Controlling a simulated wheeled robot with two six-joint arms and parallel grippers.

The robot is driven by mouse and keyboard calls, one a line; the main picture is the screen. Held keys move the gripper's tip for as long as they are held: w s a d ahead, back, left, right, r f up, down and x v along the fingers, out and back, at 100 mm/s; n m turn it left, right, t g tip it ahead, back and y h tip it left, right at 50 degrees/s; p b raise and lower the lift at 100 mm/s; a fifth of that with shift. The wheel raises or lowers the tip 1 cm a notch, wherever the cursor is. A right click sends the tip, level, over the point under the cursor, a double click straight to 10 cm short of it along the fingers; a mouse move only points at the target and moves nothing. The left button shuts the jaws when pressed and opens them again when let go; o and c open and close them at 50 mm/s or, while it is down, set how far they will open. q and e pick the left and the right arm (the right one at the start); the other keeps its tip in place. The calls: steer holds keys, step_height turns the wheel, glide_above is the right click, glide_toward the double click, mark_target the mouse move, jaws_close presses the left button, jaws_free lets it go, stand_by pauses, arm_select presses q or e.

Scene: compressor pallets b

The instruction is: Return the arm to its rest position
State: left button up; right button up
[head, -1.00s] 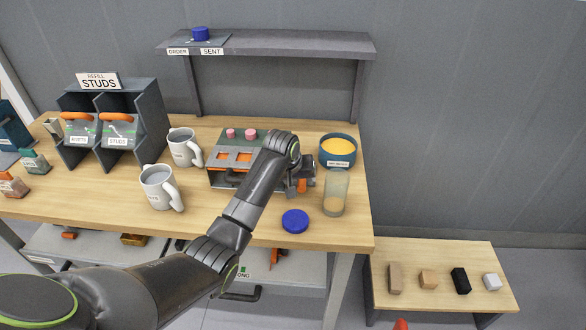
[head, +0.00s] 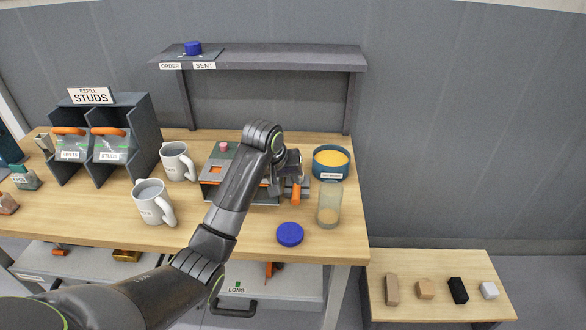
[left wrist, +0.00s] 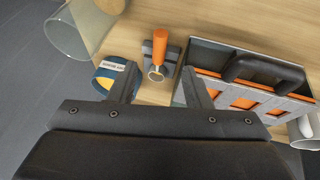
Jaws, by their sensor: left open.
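My left arm reaches across the bench from the lower left in the head view. Its gripper (head: 291,162) is above the bench, at the right end of a grey box with orange windows (head: 212,181). In the left wrist view the two fingers (left wrist: 160,68) are spread apart with nothing held. Beyond them stands an orange-handled tool (left wrist: 167,46) on a dark holder, and the grey box (left wrist: 209,55) with its black handle is to the right. The forearm hides part of the box in the head view. My right gripper does not show.
The bench holds two white mugs (head: 153,203), a blue disc (head: 289,234), a clear jar (head: 328,205) and a blue bowl with yellow contents (head: 331,162). A shelf (head: 262,60) stands behind the arm. A low table (head: 440,268) with small blocks is at right.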

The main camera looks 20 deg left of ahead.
arm_select(q)
steer(key=shift+m, duration=0.4)
steer(key=s+f, duration=0.3)
steer(key=s+a+f, duration=0.1)
steer(key=s+f, duration=0.1)
steer(key=s+a+f, duration=0.1)
steer(key=s+f, duration=0.2)
steer(key=shift+s+a+f, duration=0.15)
steer(key=shift+s+f, duration=0.15)
steer(key=shift+f, duration=0.05)
steer(key=s+a+f+m+g+y, duration=0.1)
steer(key=s+a+f, duration=0.15)
steer(key=s, duration=1.35)
steer(key=s+a+f+m+y, duration=0.1)
steer(key=s+a+f+y, duration=0.15)
steer(key=s, duration=1.35)
step_height(320, 180, down, 24)
steer(key=a+f+g+h, duration=0.1)
steer(key=a+g, duration=0.1)
steer(key=s+d+f+g, duration=0.1)
steer(key=s+d+f, duration=0.1)
steer(key=s+f, duration=1.3)
steer(key=shift+f+h, duration=0.35)
steer(key=shift+f, duration=0.2)
